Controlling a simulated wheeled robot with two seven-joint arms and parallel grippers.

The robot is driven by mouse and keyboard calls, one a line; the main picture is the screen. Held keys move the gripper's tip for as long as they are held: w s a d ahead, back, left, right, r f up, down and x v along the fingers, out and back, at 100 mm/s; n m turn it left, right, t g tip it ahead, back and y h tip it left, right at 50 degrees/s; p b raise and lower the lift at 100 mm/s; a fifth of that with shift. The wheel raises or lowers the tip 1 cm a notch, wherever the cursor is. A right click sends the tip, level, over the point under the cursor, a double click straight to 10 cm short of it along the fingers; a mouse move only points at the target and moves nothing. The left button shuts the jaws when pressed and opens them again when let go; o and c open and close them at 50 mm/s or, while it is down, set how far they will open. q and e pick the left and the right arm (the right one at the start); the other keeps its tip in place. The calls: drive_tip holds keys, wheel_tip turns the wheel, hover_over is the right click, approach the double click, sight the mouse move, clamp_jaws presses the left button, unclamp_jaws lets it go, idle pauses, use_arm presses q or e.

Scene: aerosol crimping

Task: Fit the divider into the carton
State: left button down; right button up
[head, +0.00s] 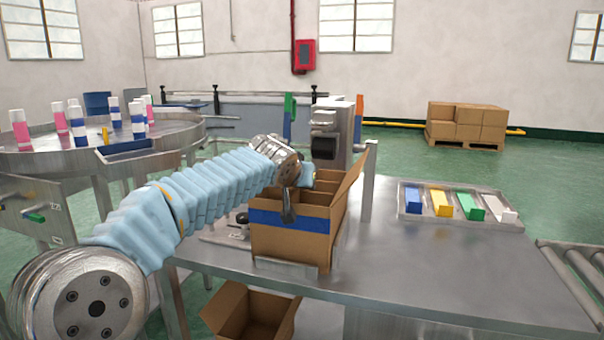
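The open carton (290,243) is brown cardboard with a blue band along its front, standing on the metal table. One flap (352,178) sticks up at its right. Brown cardboard edges (327,194) show inside the opening; I cannot tell whether they are the divider or the carton's inner walls. My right gripper is out of view.
A grey machine (326,146) stands behind the carton. A tray (457,221) of blue, yellow, green and white pieces lies right; the table (420,270) before it is clear. Another open box (240,311) sits below the front edge. A round table (60,160) with cans is left.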

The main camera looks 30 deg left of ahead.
use_arm(q)
drive_tip(key=shift+f, duration=0.45)
drive_tip(key=c, duration=1.2)
unclamp_jaws()
drive_tip(key=shift+s, duration=0.1)
drive_tip(key=shift+s+d+r+b, duration=0.1)
drive_tip(key=shift+s+r+b, duration=0.1)
drive_tip(key=shift+s+b, duration=0.1)
drive_tip(key=b+v, duration=0.1)
drive_tip(key=v, duration=1.2)
drive_tip(key=shift+f, duration=0.1)
